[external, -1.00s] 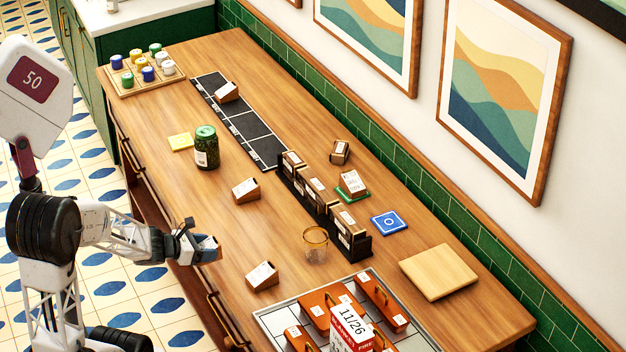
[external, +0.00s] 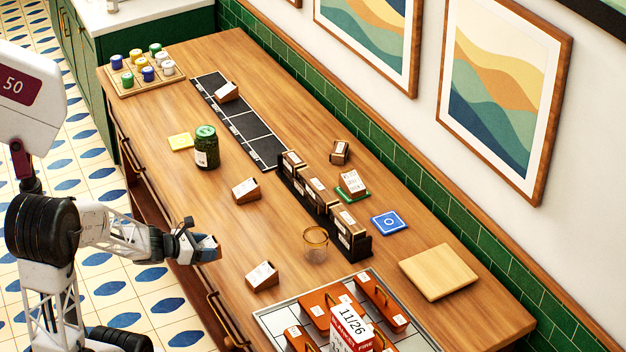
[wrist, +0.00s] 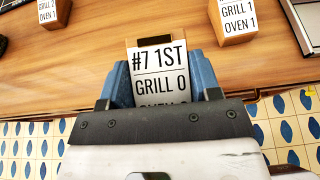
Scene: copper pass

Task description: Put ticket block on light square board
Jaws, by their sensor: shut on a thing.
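My gripper (external: 207,248) is at the table's near edge, left of the middle. It is shut on a wooden ticket block. In the wrist view the block (wrist: 160,78) sits between the two blue fingers (wrist: 160,88), its white label reading "#7 1ST GRILL 0". The label's lower part is hidden by the gripper. The light square board (external: 438,272) lies bare and flat at the table's right, well away from my gripper.
Loose ticket blocks stand on the table at the front (external: 262,276) and middle (external: 246,190). Between my gripper and the board are a glass (external: 316,246), a dark rack (external: 357,245) of blocks and a blue coaster (external: 389,223). A metal tray (external: 268,317) holds orange items.

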